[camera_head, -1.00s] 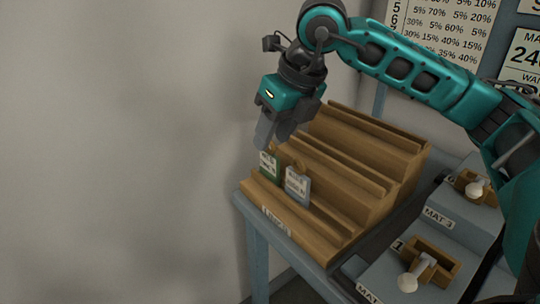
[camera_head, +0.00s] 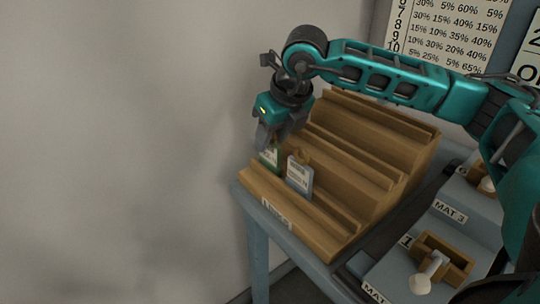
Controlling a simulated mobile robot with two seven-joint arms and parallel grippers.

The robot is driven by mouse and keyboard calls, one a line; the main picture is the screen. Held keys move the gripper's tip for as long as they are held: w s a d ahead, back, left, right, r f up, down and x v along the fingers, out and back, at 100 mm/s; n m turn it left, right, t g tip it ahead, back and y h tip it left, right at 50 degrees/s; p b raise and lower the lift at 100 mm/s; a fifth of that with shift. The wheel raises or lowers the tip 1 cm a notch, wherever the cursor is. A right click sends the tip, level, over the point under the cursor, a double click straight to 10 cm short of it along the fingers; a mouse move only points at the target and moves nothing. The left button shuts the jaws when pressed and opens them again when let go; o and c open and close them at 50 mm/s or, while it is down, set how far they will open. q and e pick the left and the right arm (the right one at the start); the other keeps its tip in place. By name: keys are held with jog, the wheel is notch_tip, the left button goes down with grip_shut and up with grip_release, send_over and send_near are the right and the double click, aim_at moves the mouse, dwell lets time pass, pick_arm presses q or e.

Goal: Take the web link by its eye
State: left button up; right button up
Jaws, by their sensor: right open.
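Two labelled tags stand in the front slot of a stepped wooden rack. One is a green tag (camera_head: 270,157) at the left, the other a grey tag (camera_head: 299,175) with a tan eye at its top, just to the right. I cannot read which of them is the web link. My right gripper (camera_head: 267,143) is open and points down over the green tag. Its fingers hide the top of that tag, and I cannot tell if they touch it. My left gripper is not in view.
The wooden rack (camera_head: 368,150) has several empty steps behind the tags and stands on a blue-grey table (camera_head: 258,232). At the right are mat stations with wooden holders (camera_head: 443,258) and white-knobbed levers. A plain wall (camera_head: 120,150) is on the left.

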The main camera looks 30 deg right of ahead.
aim_at(268, 158)
jog(key=x, duration=0.3)
jog(key=shift+w+d+f, duration=0.1)
jog(key=shift+w+f, duration=0.15)
jog(key=shift+w, duration=0.05)
grip_shut()
